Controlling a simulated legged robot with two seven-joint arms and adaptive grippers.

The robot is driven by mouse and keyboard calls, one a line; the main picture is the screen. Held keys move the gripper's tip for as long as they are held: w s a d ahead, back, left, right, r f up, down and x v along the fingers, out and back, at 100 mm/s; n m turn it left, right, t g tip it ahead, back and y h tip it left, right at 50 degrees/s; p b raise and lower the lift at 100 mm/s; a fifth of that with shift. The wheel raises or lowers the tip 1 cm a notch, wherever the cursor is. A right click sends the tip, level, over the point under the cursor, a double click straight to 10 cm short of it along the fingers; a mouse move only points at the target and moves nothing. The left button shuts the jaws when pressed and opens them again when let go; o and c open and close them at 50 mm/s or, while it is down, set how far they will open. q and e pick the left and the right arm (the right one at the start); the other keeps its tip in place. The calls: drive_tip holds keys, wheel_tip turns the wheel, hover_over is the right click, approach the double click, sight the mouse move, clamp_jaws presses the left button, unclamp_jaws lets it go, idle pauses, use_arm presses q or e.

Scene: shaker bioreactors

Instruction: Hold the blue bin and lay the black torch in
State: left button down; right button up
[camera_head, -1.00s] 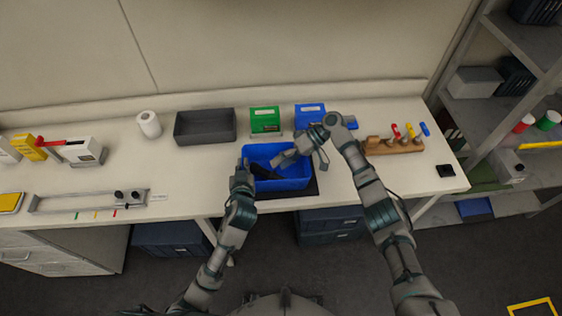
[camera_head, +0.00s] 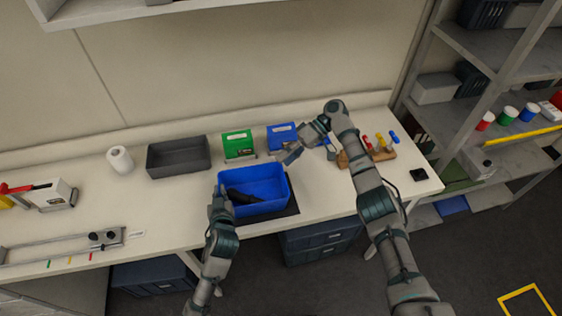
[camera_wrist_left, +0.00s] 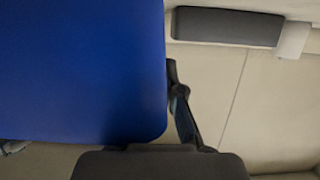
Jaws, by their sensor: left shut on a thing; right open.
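The blue bin (camera_head: 268,207) stands on a dark mat (camera_head: 292,209) at the front of the bench. The black torch (camera_head: 241,197) lies inside the bin, toward its left side. My left gripper (camera_head: 220,196) is shut on the bin's left wall. In the left wrist view the bin's blue wall (camera_wrist_left: 85,70) fills the left half, beside a dark finger (camera_wrist_left: 181,105). My right gripper (camera_head: 290,153) is open and empty, above and behind the bin's right rear corner, apart from the torch.
A grey tray (camera_head: 178,170), a green box (camera_head: 238,146) and a smaller blue box (camera_head: 282,135) stand behind the bin. A white roll (camera_head: 120,160) stands at left. The bench's front left is clear near the bin.

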use_arm(q)
drive_tip(key=shift+f, duration=0.1)
drive_tip(key=c, duration=1.2)
unclamp_jaws()
drive_tip(key=shift+d, duration=0.1)
drive_tip(key=shift+c, duration=0.2)
drive_tip(key=shift+s, duration=0.1)
